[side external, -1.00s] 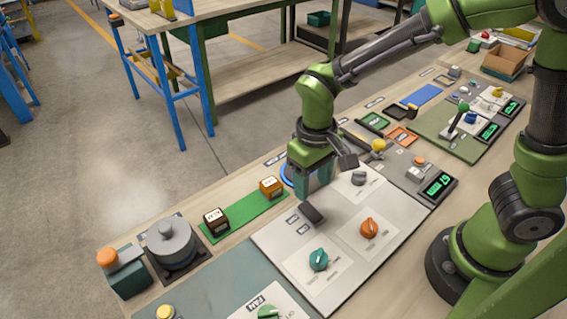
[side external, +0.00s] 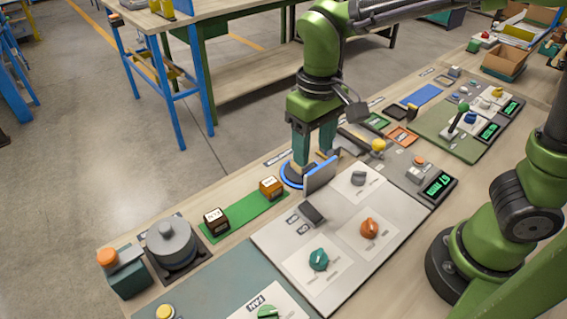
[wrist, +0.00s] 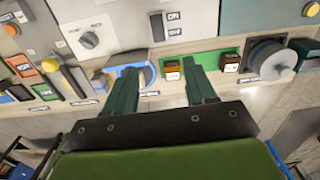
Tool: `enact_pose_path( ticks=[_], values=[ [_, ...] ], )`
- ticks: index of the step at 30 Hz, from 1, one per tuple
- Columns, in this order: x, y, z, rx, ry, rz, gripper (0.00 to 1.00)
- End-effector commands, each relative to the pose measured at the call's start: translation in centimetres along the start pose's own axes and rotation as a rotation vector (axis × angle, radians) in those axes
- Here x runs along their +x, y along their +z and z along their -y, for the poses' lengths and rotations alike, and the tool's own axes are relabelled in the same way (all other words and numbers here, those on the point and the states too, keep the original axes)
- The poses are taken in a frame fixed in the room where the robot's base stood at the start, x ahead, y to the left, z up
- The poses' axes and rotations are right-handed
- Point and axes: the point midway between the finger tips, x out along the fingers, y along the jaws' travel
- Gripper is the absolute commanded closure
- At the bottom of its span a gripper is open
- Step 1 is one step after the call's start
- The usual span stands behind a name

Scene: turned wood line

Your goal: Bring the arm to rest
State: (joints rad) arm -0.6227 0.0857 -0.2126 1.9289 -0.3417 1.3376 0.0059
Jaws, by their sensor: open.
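My gripper (side external: 314,152) is open, its two teal fingers pointing down above the blue ring (side external: 291,177) at the back edge of the grey panel (side external: 285,240). An upright grey plate with a blue edge (side external: 321,177) stands beside the ring, just below the fingers. In the wrist view my gripper (wrist: 160,68) has nothing between its fingertips. The blue-edged piece (wrist: 125,72) shows close by the left finger there, and I cannot tell whether they touch.
A green strip (side external: 244,218) bears two labelled blocks, one dark (side external: 216,222) and one orange (side external: 271,188). A grey round pot (side external: 170,245) stands at the left. The space above is clear.

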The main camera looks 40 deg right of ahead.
Motion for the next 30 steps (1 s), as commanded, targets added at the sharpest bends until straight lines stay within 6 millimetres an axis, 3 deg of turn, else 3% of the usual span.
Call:
enact_pose_path(
  ticks=[5, 12, 18, 24, 30],
  values=[
    [-0.5, 2.1, -1.3, 0.013, -0.113, -0.087, 0.45],
    [-3.5, 5.4, -6.1, 0.165, -0.262, -0.352, 0.45],
    [-4.9, 7.5, -9.3, 0.289, -0.284, -0.536, 0.45],
    [-6.0, 8.1, -10.9, 0.349, -0.273, -0.606, 0.45],
    [-6.0, 8.0, -10.9, 0.352, -0.272, -0.604, 0.45]
  ],
)
